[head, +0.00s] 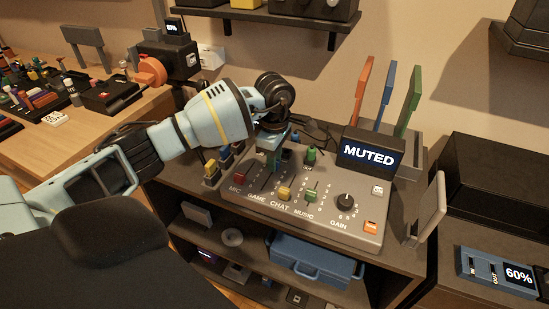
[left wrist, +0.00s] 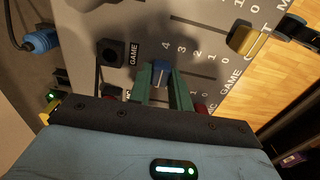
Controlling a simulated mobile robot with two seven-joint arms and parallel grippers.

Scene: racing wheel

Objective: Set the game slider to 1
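The grey mixer panel (head: 330,231) has sliders marked MIC, GAME, CHAT and MUSIC. In the left wrist view, the game slider's blue cap (left wrist: 160,72) is beside the 4 end of its scale (left wrist: 190,65), away from 1. My left gripper (head: 270,155) reaches down over the game slider and hides its cap in the head view. In the left wrist view, the green fingers of my left gripper (left wrist: 162,80) stand close on both sides of the blue cap. I cannot tell whether they press on it. My right gripper is not in view.
The red MIC cap (head: 238,180) and yellow CHAT cap (head: 285,194) flank the game track. A green MUSIC cap (head: 310,196), GAIN knob (head: 345,202) and a MUTED display (head: 369,156) are farther right. Orange, blue and green upright paddles (head: 387,95) stand behind the display.

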